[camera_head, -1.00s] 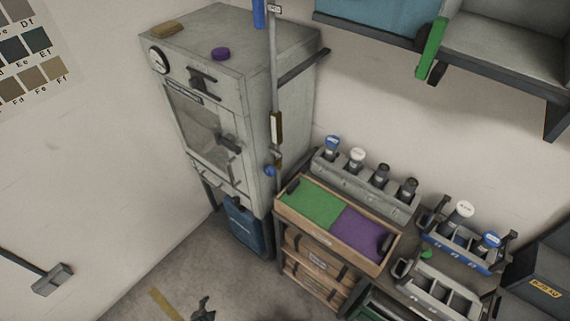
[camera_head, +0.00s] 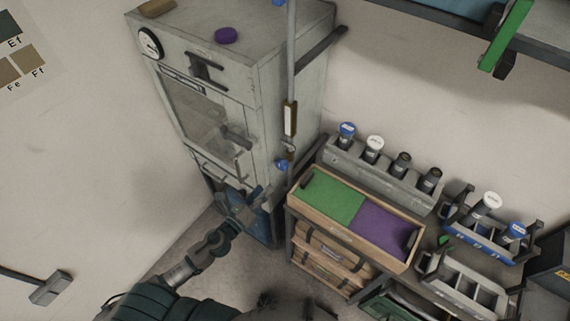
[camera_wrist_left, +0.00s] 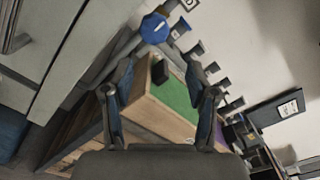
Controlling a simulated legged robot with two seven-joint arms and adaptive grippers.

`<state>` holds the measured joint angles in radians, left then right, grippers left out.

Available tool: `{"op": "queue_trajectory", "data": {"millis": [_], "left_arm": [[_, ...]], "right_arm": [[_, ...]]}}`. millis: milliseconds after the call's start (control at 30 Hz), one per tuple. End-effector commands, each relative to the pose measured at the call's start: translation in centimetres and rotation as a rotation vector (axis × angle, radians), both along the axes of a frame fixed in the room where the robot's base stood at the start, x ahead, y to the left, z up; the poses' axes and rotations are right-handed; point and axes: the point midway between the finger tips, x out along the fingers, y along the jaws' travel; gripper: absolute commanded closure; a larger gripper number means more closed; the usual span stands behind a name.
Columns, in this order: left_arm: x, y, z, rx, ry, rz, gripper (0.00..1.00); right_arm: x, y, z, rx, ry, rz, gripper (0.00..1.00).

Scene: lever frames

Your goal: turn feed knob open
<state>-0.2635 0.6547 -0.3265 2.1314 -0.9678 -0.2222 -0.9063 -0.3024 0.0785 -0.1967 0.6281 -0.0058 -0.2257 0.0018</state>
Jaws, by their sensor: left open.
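A blue knob (camera_head: 281,164) sits low on the vertical pipe beside the grey cabinet. In the left wrist view the blue knob (camera_wrist_left: 154,28) is large and round, above and beyond the fingertips. My left gripper (camera_head: 246,197) is in front of the cabinet's lower part, below and left of the knob. In the left wrist view the left gripper (camera_wrist_left: 160,95) has its fingers spread, with nothing between them and a gap to the knob. My right gripper does not show.
The grey cabinet (camera_head: 262,95) stands left of the pipe (camera_head: 291,60). A wooden tray (camera_head: 340,232) with green and purple halves is right of the knob. Behind it is a rack (camera_head: 385,178) of capped bottles. A blue container (camera_head: 262,225) is under the cabinet.

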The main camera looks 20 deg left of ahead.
Motion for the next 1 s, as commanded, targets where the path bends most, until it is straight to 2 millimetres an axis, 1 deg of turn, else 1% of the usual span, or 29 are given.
{"op": "queue_trajectory", "data": {"millis": [33,167,300,400,500,667,867,967,1000], "left_arm": [[1.2,-0.2,0.4,-0.001,-0.004,0.001,0.42],[4.1,-1.1,0.3,-0.002,-0.004,0.001,0.42],[7.1,-2.6,0.3,-0.001,-0.003,0.001,0.42],[8.8,-3.6,0.4,0.003,-0.005,-0.001,0.42],[10.1,-4.4,0.3,0.004,-0.004,-0.001,0.42],[11.2,-4.9,0.2,0.005,-0.002,-0.001,0.42],[11.5,-4.8,0.1,-0.007,-0.001,-0.009,0.42],[11.5,-4.8,0.1,-0.007,-0.001,-0.008,0.42],[11.6,-4.8,0.1,-0.007,-0.001,-0.007,0.36]], "right_arm": [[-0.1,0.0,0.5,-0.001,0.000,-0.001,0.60],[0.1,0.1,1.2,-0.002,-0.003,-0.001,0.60],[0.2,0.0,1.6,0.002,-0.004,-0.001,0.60],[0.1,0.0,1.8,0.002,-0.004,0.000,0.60],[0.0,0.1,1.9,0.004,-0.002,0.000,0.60],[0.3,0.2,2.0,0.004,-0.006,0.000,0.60],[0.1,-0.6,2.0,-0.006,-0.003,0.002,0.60],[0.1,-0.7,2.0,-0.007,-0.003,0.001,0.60],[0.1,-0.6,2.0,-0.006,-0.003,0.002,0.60]]}}
